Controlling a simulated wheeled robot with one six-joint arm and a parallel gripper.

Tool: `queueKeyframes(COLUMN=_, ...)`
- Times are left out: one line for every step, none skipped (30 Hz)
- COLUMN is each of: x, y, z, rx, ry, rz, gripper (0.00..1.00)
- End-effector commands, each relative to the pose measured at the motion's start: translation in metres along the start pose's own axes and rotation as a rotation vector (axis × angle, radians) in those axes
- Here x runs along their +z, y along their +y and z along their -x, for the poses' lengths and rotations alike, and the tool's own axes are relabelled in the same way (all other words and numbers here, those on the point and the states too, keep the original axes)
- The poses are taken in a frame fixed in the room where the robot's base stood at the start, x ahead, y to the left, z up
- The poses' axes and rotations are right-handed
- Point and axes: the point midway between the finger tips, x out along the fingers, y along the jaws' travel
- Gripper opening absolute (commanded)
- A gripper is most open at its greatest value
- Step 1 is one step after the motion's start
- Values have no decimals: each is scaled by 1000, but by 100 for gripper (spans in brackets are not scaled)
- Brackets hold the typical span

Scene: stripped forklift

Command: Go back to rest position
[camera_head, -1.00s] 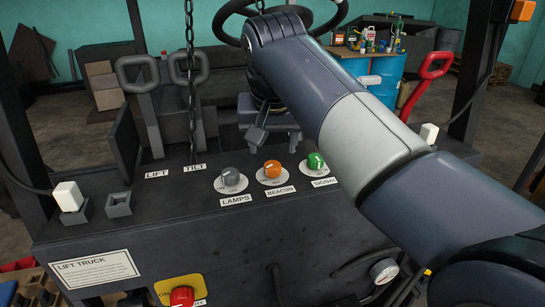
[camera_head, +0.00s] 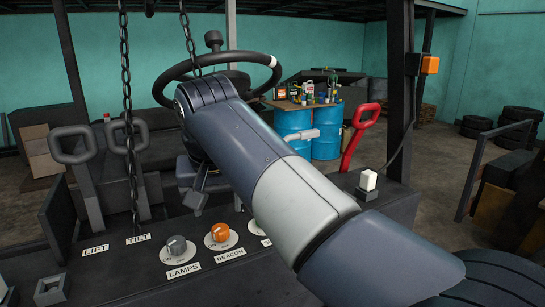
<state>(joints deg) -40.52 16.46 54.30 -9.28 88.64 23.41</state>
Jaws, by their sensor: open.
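My arm reaches from the lower right up toward the steering wheel (camera_head: 218,62) in the head view. My gripper (camera_head: 196,199) hangs below the far end of the arm, above the back edge of the control panel (camera_head: 110,285). It is small and partly hidden by the arm; it appears open, with nothing seen in it. The grey lamps knob (camera_head: 177,246) and the orange beacon knob (camera_head: 219,233) stand on the panel in front of it. The signal knob is mostly hidden behind my arm.
Two grey levers (camera_head: 72,146) stand on the left, beside hanging chains (camera_head: 126,110). A red-handled lever (camera_head: 364,118) and a post (camera_head: 400,90) with an orange box (camera_head: 430,65) are on the right. Blue drums (camera_head: 327,130) carry bottles behind.

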Motion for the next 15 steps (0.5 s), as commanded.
queueKeyframes(x=0, y=0, z=-11, rx=2, ry=-4, rz=0, gripper=56)
queueKeyframes(x=0, y=0, z=-17, rx=2, ry=-4, rz=0, gripper=56)
queueKeyframes(x=0, y=0, z=-24, rx=2, ry=-5, rz=0, gripper=56)
queueKeyframes(x=0, y=0, z=-30, rx=2, ry=-4, rz=0, gripper=56)
queueKeyframes(x=0, y=1, z=-36, rx=2, ry=-5, rz=0, gripper=56)
queueKeyframes(x=0, y=1, z=-43, rx=2, ry=-4, rz=-1, gripper=56)
queueKeyframes(x=0, y=1, z=-49, rx=2, ry=-5, rz=-1, gripper=56)
queueKeyframes(x=0, y=1, z=-54, rx=2, ry=-4, rz=-1, gripper=56)
queueKeyframes(x=0, y=1, z=-60, rx=2, ry=-4, rz=-1, gripper=56)
queueKeyframes(x=0, y=0, z=-64, rx=2, ry=-4, rz=0, gripper=56)
queueKeyframes(x=0, y=0, z=-68, rx=1, ry=-3, rz=0, gripper=56)
queueKeyframes(x=0, y=0, z=-72, rx=1, ry=-2, rz=0, gripper=56)
queueKeyframes(x=0, y=0, z=-75, rx=1, ry=-3, rz=0, gripper=56)
queueKeyframes(x=0, y=0, z=-78, rx=1, ry=-3, rz=0, gripper=56)
queueKeyframes(x=0, y=0, z=-77, rx=-5, ry=0, rz=10, gripper=56)
